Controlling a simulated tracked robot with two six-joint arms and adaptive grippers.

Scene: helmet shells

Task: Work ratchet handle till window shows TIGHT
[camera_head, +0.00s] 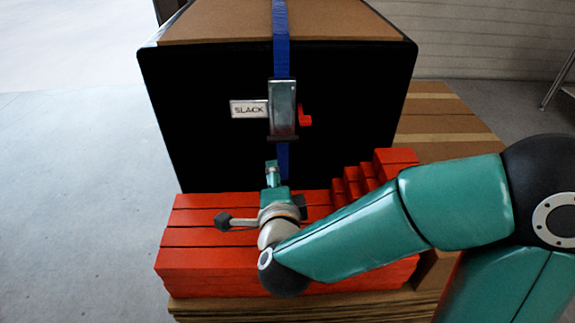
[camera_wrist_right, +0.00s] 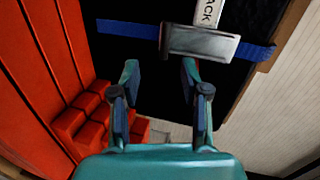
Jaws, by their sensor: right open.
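A metal ratchet (camera_head: 283,105) sits on a blue strap (camera_head: 281,25) that runs down the front of a large black-faced box (camera_head: 205,120). A dark bar (camera_head: 282,138) shows at its lower end; I cannot tell whether this is the handle's grip. The white window plate (camera_head: 249,109) left of the ratchet reads SLACK. My right gripper (camera_head: 271,170) is just below the ratchet, apart from it. In the right wrist view, my right gripper (camera_wrist_right: 160,72) is open and empty, its fingertips short of the ratchet (camera_wrist_right: 202,42). My left gripper is not in view.
A small red tab (camera_head: 305,116) sticks out on the ratchet's right side. Red stepped blocks (camera_head: 215,257) are stacked in front of the box, beneath my right arm. Cardboard (camera_head: 445,105) lies behind at the right. Open grey floor (camera_head: 80,200) is at the left.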

